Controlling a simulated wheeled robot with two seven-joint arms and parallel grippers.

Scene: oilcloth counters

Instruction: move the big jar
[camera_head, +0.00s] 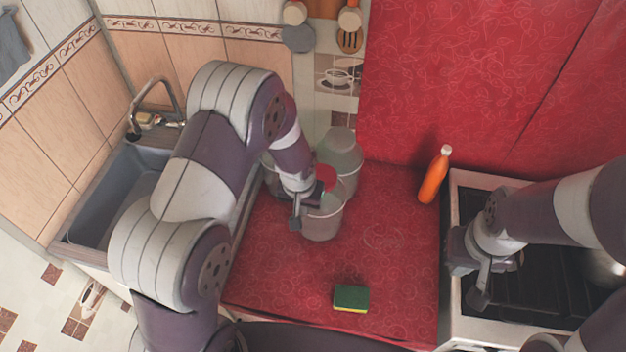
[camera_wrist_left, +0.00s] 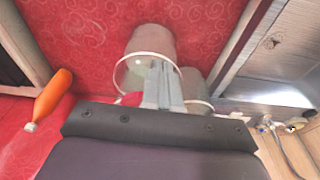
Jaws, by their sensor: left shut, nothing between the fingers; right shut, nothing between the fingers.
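Several pale, translucent jars stand close together on the red counter. The front jar (camera_head: 325,222) has an open rim facing up; a larger-looking jar (camera_head: 343,152) stands behind it, and another is partly hidden by my left arm. I cannot tell for sure which one is the big jar. My left gripper (camera_head: 296,218) is shut and empty at the front jar's rim, on its left side; touching or not is unclear. In the left wrist view its fingers (camera_wrist_left: 162,85) overlap a jar (camera_wrist_left: 152,45). My right gripper (camera_head: 480,294) is shut and empty above the stove.
An orange bottle (camera_head: 434,176) stands near the stove (camera_head: 452,325). A green and yellow sponge (camera_head: 351,298) lies on the front of the red counter (camera_head: 395,270). A sink (camera_head: 95,215) is at the left. The counter between jars, bottle and sponge is clear.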

